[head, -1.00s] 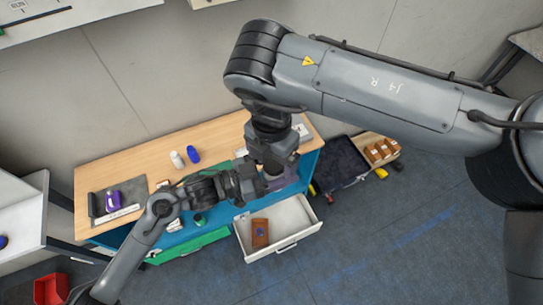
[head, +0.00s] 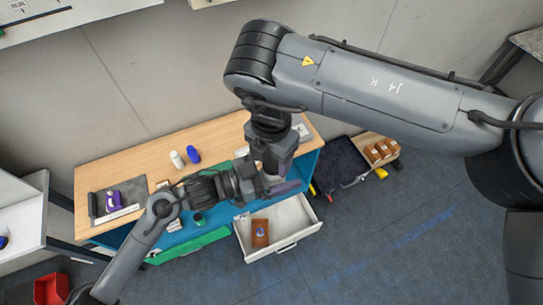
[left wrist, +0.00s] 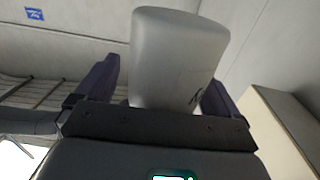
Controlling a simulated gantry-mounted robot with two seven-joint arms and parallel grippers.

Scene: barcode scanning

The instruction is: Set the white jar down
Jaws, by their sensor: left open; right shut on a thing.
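The white jar (left wrist: 175,58) fills the middle of the left wrist view, between the two purple fingers of my left gripper (left wrist: 160,88). These fingers are open, with a gap at the jar's left side. In the head view the left gripper (head: 262,186) is above the table's front edge, close to my right gripper (head: 272,172), which points down from above. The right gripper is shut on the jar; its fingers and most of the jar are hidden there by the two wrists.
A white bottle (head: 177,159) and a blue bottle (head: 193,155) stand on the wooden table (head: 130,155). An open drawer (head: 296,215) holds a brown box (head: 260,232). A dark crate (head: 340,162) is at right.

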